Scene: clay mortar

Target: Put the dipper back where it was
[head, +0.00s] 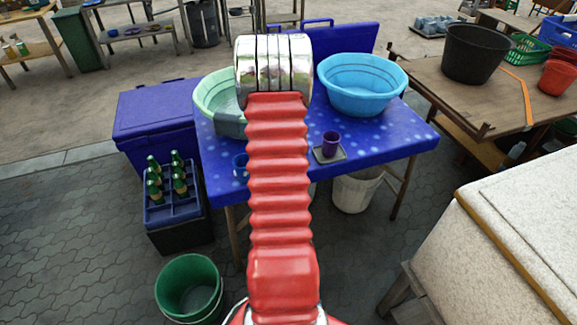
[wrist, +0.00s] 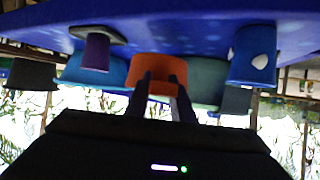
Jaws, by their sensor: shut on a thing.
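The wrist view is upside down, with the tabletop along its top. My gripper (wrist: 160,82) shows there as two dark fingers a little apart, with an orange vessel (wrist: 155,62) at their tips. This vessel looks like the held thing, but I cannot tell for sure that it is the dipper, and no handle shows. It seems at or close to the table (head: 395,143). In the head view my red arm hides the gripper and the vessel. A purple cup (head: 330,138) stands on a dark square mat (head: 341,154) right of the arm; it also shows in the wrist view (wrist: 95,52).
A light blue basin (head: 361,88) stands at the table's back right and a green basin (head: 212,97) at the back left. A blue cup (head: 239,165), spotted white in the wrist view (wrist: 253,55), is left of the arm. The table's front right is clear.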

